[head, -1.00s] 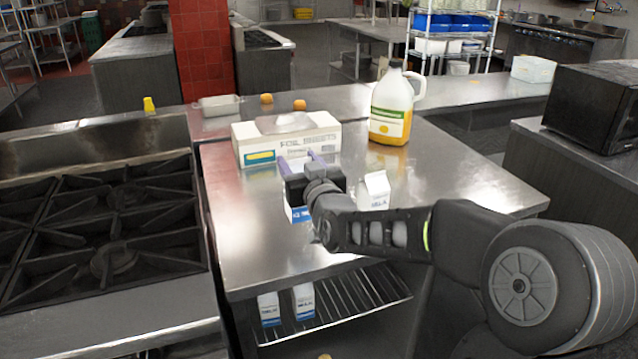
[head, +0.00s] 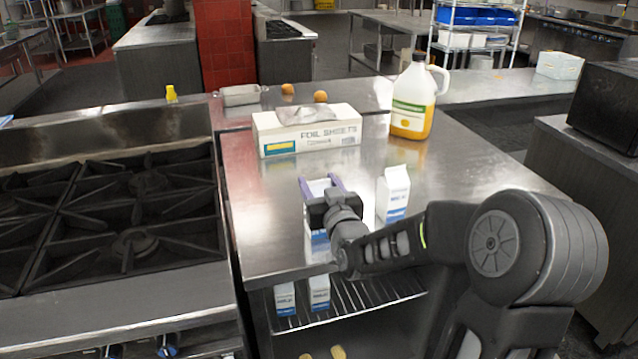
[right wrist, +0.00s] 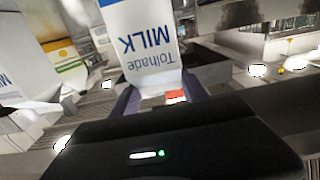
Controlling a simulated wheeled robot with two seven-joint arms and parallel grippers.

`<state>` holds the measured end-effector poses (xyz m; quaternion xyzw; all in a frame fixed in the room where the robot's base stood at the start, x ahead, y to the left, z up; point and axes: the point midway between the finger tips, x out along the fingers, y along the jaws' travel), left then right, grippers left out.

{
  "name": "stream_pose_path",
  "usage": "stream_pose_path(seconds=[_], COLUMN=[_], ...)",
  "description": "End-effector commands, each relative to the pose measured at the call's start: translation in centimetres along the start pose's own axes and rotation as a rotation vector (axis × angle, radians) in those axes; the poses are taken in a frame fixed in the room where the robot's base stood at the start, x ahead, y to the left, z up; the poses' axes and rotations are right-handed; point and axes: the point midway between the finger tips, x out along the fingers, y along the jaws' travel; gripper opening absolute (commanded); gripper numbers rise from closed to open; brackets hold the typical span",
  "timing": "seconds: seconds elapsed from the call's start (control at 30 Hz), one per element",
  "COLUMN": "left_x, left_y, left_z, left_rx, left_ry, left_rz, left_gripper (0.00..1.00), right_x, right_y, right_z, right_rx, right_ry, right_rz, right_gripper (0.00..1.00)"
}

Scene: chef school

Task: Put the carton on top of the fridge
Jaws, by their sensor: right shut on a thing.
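My right gripper (head: 321,184) is shut on a white and blue milk carton (head: 317,245), which is partly hidden behind the gripper. In the right wrist view the carton (right wrist: 142,45) sits between the fingers, its "MILK" print upside down in the picture. The carton is over the front part of the steel top (head: 265,215) of a unit with an open wire shelf, seemingly the fridge. I cannot tell whether the carton touches the top. A second milk carton (head: 394,193) stands upright on that top, just right of the gripper. My left gripper is not in view.
A foil sheets box (head: 308,140) and a juice jug (head: 411,103) stand at the back of the top. Two milk cartons stand on the wire shelf (head: 375,295) below. A stove (head: 120,210) adjoins on the left. The top's left front is clear.

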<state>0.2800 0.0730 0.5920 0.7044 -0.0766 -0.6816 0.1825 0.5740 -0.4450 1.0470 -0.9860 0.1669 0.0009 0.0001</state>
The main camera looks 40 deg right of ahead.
Motion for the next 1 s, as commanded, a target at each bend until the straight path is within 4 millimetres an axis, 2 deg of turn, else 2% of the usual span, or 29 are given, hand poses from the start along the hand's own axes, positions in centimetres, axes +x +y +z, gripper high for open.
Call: stream_pose_path(seconds=[0.3,0.33,0.5,0.6,1.0], left_x=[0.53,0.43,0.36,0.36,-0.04], left_y=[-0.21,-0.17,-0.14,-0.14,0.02], left_z=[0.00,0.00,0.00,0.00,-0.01], left_rx=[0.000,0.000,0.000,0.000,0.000], left_ry=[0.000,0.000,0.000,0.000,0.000], left_rz=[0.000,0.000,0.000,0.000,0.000], left_gripper=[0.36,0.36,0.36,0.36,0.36], right_x=[0.03,0.01,0.00,0.00,-0.19], right_y=[-0.01,0.00,0.00,-0.01,0.01], right_z=[0.14,0.19,0.15,0.15,-0.16], right_rx=[0.000,0.000,0.000,0.000,0.000], right_ry=[0.006,0.002,0.001,0.001,0.001], right_rz=[0.000,0.000,0.000,0.000,0.000], right_gripper=[0.00,0.54,0.68,0.74,0.74])
